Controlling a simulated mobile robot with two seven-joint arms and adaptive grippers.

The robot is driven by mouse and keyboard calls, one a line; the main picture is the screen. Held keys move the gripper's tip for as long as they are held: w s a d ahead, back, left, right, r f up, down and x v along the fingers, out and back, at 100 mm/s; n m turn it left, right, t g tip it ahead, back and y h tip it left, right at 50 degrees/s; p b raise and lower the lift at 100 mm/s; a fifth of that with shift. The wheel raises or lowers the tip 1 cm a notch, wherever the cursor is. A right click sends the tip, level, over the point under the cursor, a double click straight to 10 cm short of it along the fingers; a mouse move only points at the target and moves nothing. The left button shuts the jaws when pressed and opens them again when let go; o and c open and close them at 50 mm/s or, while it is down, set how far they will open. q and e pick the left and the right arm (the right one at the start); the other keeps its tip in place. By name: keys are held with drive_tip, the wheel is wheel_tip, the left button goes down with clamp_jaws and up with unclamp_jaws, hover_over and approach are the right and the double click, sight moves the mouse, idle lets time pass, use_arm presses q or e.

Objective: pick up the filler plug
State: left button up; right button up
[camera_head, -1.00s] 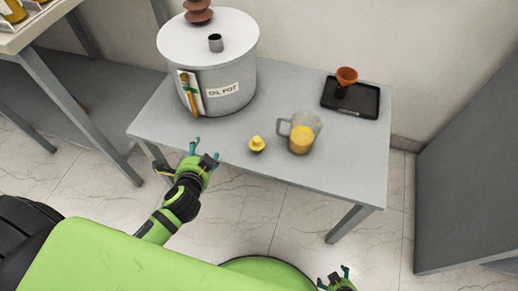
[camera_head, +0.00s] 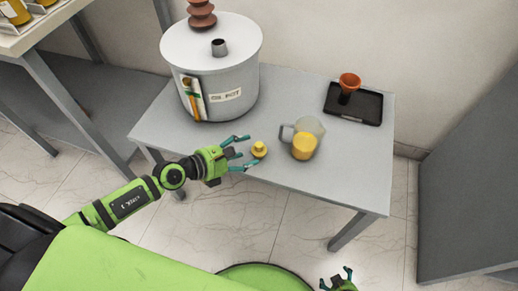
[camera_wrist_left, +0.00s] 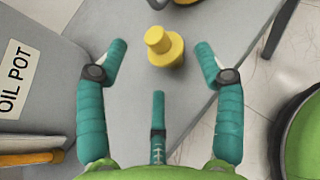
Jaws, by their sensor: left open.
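The filler plug (camera_head: 259,149) is a small yellow stepped piece near the front edge of the grey table. My left gripper (camera_head: 243,153) is open just to its left, low over the table, with its fingers pointing at the plug. In the left wrist view the plug (camera_wrist_left: 165,46) lies ahead, between and slightly beyond the spread teal fingertips (camera_wrist_left: 160,60). It appears apart from the fingers. My right gripper (camera_head: 336,278) shows at the bottom edge, away from the table, with its fingertips spread and nothing visible between them.
A glass jug (camera_head: 305,142) with yellow liquid stands just right of the plug. The oil pot (camera_head: 211,83) stands at the table's back left. The table (camera_head: 340,185) is clear at front right.

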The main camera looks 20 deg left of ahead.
sight(256, 149)
use_arm(q)
drive_tip(key=x, duration=0.4)
drive_tip(key=shift+d+r, duration=0.1)
drive_tip(key=shift+d, duration=0.2)
drive_tip(key=c, duration=1.1)
drive_tip(key=shift+o, duration=0.2)
drive_tip(key=shift+r, duration=0.15)
